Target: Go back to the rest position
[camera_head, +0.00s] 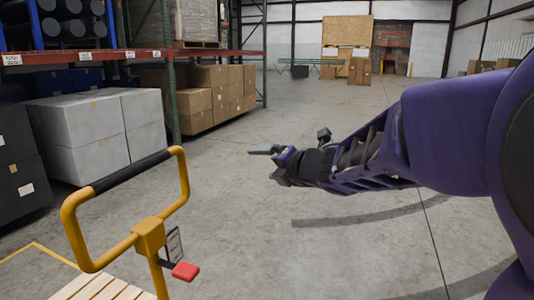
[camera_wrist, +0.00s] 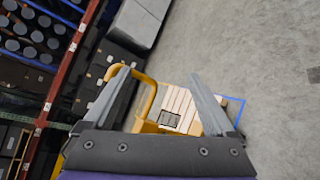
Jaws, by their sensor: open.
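My gripper (camera_head: 262,152) is at the end of my purple arm, which reaches in from the right in the head view. It is held out over bare floor, right of the yellow handle and apart from it. In the wrist view my gripper (camera_wrist: 162,92) shows two grey fingers spread wide. Nothing is held between them. The yellow handle (camera_wrist: 148,98) and a slatted wooden pallet (camera_wrist: 180,103) show beyond the fingers.
A yellow handle (camera_head: 180,190) with a black grip and a red part (camera_head: 185,271) stands at the front left, by the wooden pallet (camera_head: 95,288). White boxes (camera_head: 85,130) and brown cartons (camera_head: 195,103) stand by the racks at left. The middle floor is clear.

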